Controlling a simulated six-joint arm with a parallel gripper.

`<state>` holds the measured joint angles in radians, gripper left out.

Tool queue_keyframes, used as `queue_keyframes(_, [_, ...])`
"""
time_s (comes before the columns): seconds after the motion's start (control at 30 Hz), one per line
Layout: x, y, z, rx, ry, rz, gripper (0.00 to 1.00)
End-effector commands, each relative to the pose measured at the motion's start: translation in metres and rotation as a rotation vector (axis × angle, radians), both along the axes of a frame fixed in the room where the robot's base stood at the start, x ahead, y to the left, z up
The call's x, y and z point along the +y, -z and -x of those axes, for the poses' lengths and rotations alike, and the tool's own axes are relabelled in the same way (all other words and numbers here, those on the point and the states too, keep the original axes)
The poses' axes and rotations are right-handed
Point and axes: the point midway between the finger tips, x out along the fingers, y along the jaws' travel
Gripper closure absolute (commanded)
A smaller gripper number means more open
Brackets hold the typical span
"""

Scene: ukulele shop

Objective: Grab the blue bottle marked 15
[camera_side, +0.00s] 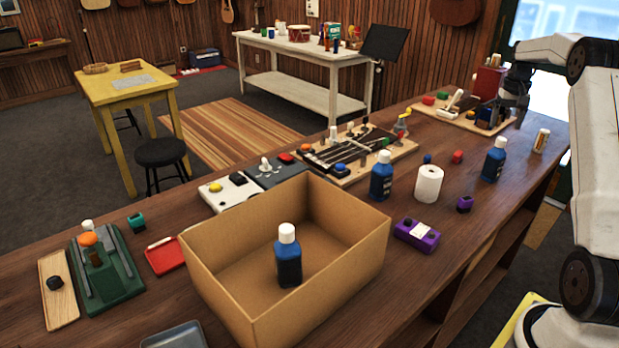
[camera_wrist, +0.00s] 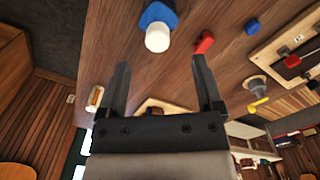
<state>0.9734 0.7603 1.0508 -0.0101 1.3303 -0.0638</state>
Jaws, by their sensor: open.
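My gripper (camera_side: 514,98) is at the upper right, above the bench and behind the right bottle. In the wrist view my gripper (camera_wrist: 162,76) is open and empty. A blue bottle with a white cap (camera_wrist: 157,18) lies ahead of the fingertips, apart from them; it seems to be the right bottle.
The cardboard box (camera_side: 215,287) stands at the front. A white paper roll (camera_side: 429,184), a purple box (camera_side: 416,234), a red cylinder (camera_side: 458,156) and a small white-and-orange bottle (camera_side: 541,140) stand around. A wooden board with tools (camera_side: 455,119) is near my gripper. Bare bench surrounds the right bottle.

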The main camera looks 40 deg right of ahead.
Motion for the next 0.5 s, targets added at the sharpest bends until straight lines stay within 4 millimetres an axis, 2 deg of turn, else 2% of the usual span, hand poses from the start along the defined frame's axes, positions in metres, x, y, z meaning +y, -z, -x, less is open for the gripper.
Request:
queue_keyframes(0.1, [0.0,0.007,0.0,0.0,0.0,0.0,0.15])
queue_keyframes(0.37, [0.0,0.011,0.001,0.0,0.0,0.0,0.15])
queue_keyframes(0.5, [-0.001,0.022,0.001,0.001,0.0,-0.002,0.15])
